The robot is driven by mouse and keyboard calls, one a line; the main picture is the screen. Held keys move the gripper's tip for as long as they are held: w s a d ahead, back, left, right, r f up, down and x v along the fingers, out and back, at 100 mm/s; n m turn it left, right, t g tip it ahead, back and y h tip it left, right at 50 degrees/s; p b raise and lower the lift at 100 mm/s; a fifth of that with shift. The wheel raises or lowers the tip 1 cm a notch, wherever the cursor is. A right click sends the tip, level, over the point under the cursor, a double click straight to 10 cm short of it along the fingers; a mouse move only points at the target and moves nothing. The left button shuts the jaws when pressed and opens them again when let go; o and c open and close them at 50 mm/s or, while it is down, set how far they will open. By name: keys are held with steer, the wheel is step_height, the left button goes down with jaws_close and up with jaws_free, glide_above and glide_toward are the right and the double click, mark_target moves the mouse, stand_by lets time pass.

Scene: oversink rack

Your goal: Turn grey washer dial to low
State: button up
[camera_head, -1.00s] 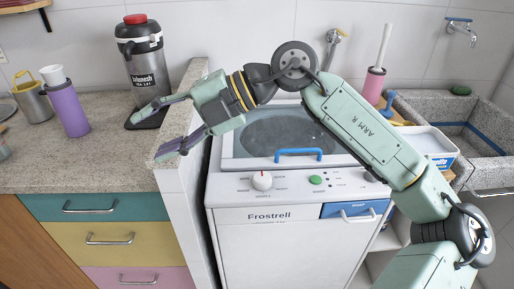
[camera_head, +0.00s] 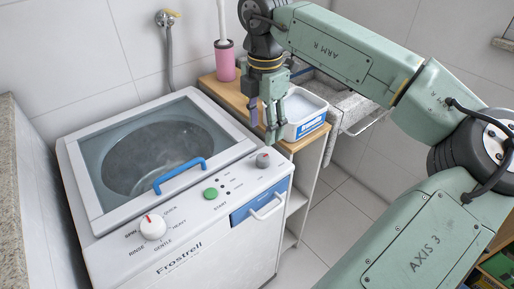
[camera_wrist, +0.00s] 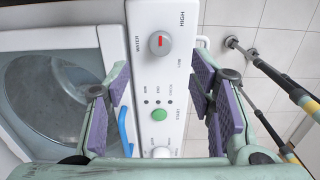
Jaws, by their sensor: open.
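The grey dial (camera_head: 263,160) sits at the right end of the white washer's (camera_head: 180,255) control panel. It also shows in the wrist view (camera_wrist: 160,43), with a red mark on its face. The labels WATER, HIGH and LOW are printed around it; which label the mark points to is hard to tell. My gripper (camera_head: 265,125) points down, open and empty, above and behind the dial in the head view. In the wrist view its purple-padded fingers (camera_wrist: 162,95) are spread wide to either side of the panel. The dial lies between and beyond them, untouched.
A green button (camera_head: 211,194) and a white dial (camera_head: 152,227) share the panel. A blue lid handle (camera_head: 180,175) rises behind it. A white-and-blue tub (camera_head: 304,115) stands close by my gripper on a wooden shelf. A pink brush holder (camera_head: 225,62) is behind.

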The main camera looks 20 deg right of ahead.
mark_target(263, 157)
step_height(263, 157, down, 10)
steer(key=shift+s+r+p, duration=0.1)
steer(key=shift+r+p, duration=0.15)
steer(key=shift+p, duration=0.85)
steer(key=c, duration=1.2)
steer(key=shift+o, duration=0.2)
